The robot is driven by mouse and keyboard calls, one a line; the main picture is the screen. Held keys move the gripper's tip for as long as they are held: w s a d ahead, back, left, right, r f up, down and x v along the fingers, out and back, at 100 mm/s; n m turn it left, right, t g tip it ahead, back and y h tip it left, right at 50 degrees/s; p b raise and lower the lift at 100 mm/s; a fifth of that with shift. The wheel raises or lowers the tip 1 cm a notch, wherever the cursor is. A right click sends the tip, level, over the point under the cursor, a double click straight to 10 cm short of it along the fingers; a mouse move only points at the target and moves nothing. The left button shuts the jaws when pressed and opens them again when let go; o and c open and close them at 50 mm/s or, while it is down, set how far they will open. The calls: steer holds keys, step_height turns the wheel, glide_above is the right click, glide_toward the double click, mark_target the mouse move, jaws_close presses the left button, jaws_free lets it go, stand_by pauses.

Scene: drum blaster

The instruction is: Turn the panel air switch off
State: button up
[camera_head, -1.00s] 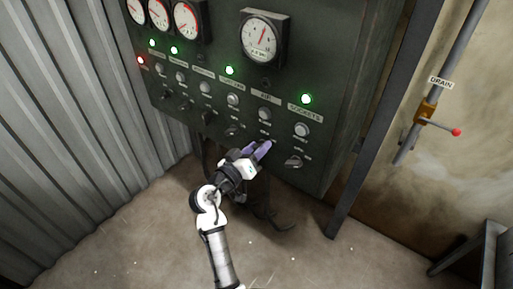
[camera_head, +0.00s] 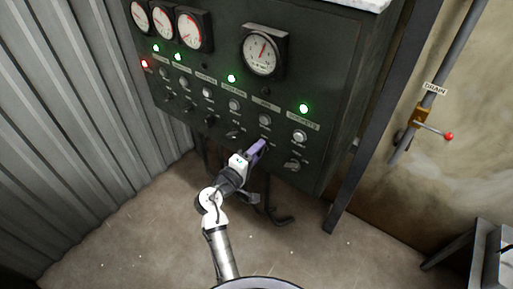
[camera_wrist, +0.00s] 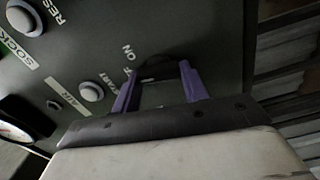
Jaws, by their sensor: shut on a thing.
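The dark air switch (camera_wrist: 158,66) is a rotary knob on the panel (camera_head: 330,80), marked OFF and ON, in the column labelled AIR. My gripper (camera_head: 258,148) reaches the panel's lower edge below the AIR button (camera_head: 264,120). In the wrist view, the purple fingers of my gripper (camera_wrist: 159,72) stand on either side of the knob and are shut on it. The knob is mostly shadowed, so its exact angle is unclear. The small lamp (camera_wrist: 53,105) beside the AIR label looks unlit.
The sockets switch (camera_head: 292,167) is close on the right, and another knob (camera_head: 234,134) on the left. Lit green lamps (camera_head: 304,108) and a red lamp (camera_head: 144,64) show above. A drain valve (camera_head: 420,117) is on the right wall. Floor below is open.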

steer(key=shift+n+p, duration=0.45)
steer(key=shift+n, duration=0.35)
steer(key=shift+f, duration=0.1)
steer(key=o, duration=1)
steer(key=b+v, duration=0.4)
steer(key=v, duration=0.9)
steer(key=shift+s+a, duration=0.25)
steer(key=shift+s, duration=0.1)
